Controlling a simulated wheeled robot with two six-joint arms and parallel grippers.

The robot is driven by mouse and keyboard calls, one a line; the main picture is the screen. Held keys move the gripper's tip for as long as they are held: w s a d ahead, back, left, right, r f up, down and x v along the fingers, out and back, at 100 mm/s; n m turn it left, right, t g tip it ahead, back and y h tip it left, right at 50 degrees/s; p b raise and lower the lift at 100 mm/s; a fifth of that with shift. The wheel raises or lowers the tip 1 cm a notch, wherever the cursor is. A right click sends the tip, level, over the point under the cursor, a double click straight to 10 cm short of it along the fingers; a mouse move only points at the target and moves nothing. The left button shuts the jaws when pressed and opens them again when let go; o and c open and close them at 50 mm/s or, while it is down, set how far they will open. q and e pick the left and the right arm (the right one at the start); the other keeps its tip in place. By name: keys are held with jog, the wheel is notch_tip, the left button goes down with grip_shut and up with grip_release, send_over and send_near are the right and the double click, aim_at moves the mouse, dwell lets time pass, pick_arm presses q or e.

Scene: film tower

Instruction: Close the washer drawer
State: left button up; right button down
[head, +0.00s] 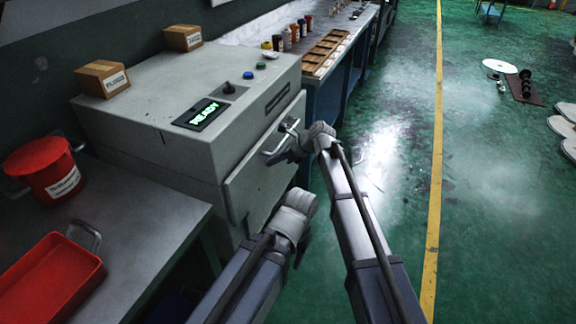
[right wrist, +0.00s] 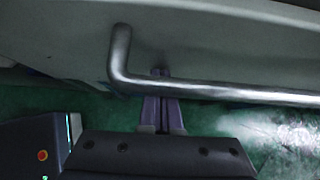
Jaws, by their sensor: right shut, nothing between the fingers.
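The washer is a grey cabinet (head: 170,100) with a lit READY display (head: 201,114). Its drawer front (head: 255,180) is on the side facing the aisle; I cannot tell how far out it stands. It carries a metal bar handle (head: 277,150), which crosses the right wrist view (right wrist: 230,92) in front of the grey panel. My right gripper (head: 279,157) is shut and empty at the handle.
Two small labelled boxes (head: 103,78) (head: 183,38) stand on the washer. A bench with a red bucket (head: 44,168) and red tray (head: 45,285) is at left. A workbench with bottles and a wooden rack (head: 328,50) stands behind. The green floor (head: 390,170) at right is clear nearby.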

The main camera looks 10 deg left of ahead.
jog(key=shift+w+a, duration=0.15)
jog(key=shift+a, duration=0.35)
jog(key=shift+a+r, duration=0.1)
jog(key=s+d+r+p, duration=0.3)
jog(key=d+r+p, duration=0.4)
jog(key=d, duration=0.4)
jog(key=shift+d, duration=0.15)
jog(key=shift+s+f, duration=0.1)
